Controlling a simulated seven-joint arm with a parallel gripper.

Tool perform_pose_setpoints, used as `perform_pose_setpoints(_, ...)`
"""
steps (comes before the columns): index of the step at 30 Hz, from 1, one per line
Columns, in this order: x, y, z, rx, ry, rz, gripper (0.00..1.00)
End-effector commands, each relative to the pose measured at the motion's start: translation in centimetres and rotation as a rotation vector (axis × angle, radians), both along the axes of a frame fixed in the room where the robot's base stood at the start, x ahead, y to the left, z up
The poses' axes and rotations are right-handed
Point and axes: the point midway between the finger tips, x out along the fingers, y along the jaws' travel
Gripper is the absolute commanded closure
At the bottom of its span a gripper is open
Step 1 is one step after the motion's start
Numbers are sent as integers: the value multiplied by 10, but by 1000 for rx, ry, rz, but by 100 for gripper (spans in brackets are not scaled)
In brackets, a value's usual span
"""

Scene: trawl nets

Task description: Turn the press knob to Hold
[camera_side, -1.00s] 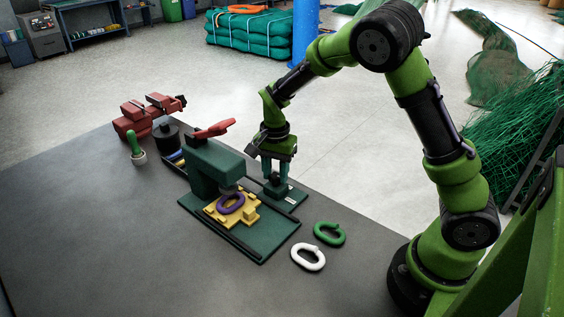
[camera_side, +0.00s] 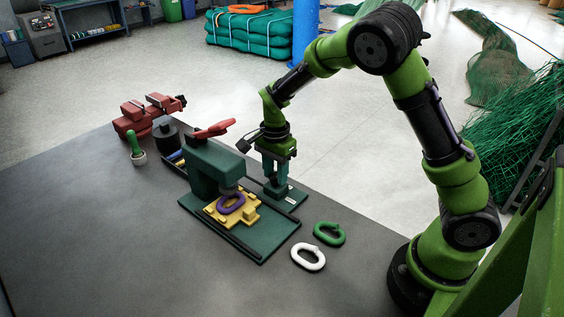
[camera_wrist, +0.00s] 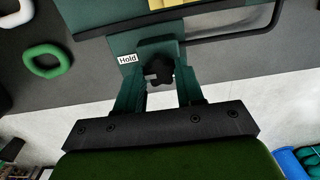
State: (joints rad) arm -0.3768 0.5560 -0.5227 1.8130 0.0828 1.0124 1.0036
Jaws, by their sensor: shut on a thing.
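The press (camera_side: 206,165) is a dark green machine with a red lever on a green base on the table. Its black lobed knob (camera_wrist: 160,72) sits on a green block at the base's right end. A white "Hold" label (camera_wrist: 127,59) lies left of the knob in the wrist view. My gripper (camera_wrist: 160,88) points down over the block and is shut on the knob, one finger on each side. In the side view my gripper (camera_side: 274,184) hides the knob. Which way the knob points is hard to tell.
A yellow fixture (camera_side: 247,215) with a purple link (camera_side: 231,204) sits under the press head. A green link (camera_side: 329,234) and a white link (camera_side: 308,257) lie in front. The left table area is clear.

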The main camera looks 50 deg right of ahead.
Motion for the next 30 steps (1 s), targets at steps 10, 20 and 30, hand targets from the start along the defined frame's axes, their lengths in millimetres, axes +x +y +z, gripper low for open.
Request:
perform_pose_setpoints(10,0,-1,1,0,-2,-1,37)
perform_pose_setpoints(20,1,0,9,0,-4,2,37)
perform_pose_setpoints(30,-41,2,41,3,-3,1,37)
